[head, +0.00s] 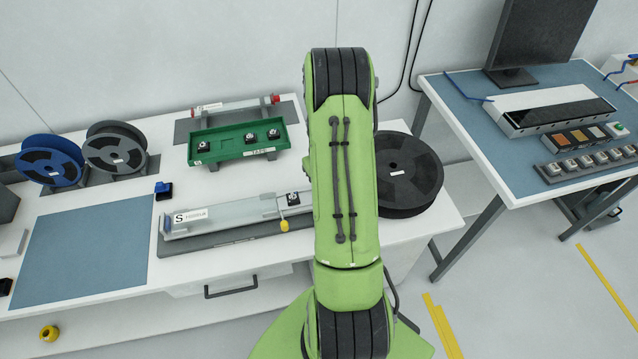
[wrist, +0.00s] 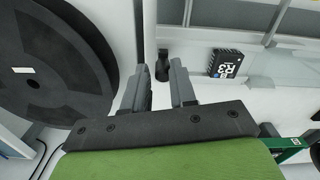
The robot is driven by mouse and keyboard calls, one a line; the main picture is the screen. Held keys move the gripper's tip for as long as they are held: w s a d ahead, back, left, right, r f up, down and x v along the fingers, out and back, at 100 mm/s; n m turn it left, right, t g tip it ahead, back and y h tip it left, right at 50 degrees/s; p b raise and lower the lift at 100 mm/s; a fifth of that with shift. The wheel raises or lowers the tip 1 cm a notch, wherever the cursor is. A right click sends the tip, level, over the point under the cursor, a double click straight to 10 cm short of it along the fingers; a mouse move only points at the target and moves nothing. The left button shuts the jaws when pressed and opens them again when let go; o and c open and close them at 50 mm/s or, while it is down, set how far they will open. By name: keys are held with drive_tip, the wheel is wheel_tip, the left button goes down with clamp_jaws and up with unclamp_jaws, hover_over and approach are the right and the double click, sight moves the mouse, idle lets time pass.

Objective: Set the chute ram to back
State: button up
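The long grey chute (head: 235,212) with an S label lies along the front of the white table in the head view. A yellow knob (head: 283,225) hangs at its front side. A black square part (head: 293,198) sits in it near my arm; in the wrist view a black part marked R3 (wrist: 227,63) shows there. My gripper (wrist: 158,72) is open and points down at the chute's right end. A short dark post (wrist: 162,68), which looks like the ram's handle, shows between or just beyond the fingertips; I cannot tell the depth. My arm hides this end in the head view.
A large black reel (head: 408,172) stands close to the right of my arm; it also fills the left of the wrist view (wrist: 45,75). A green tray (head: 225,150) with several black parts lies behind the chute. The blue mat (head: 82,245) is clear.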

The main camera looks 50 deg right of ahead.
drive_tip(key=o, duration=0.3)
drive_tip(key=shift+s+d, duration=0.1)
drive_tip(key=shift+r, duration=0.1)
wheel_tip(320, 180, up, 16)
drive_tip(key=shift+f+p, duration=0.2)
drive_tip(key=shift+p, duration=0.1)
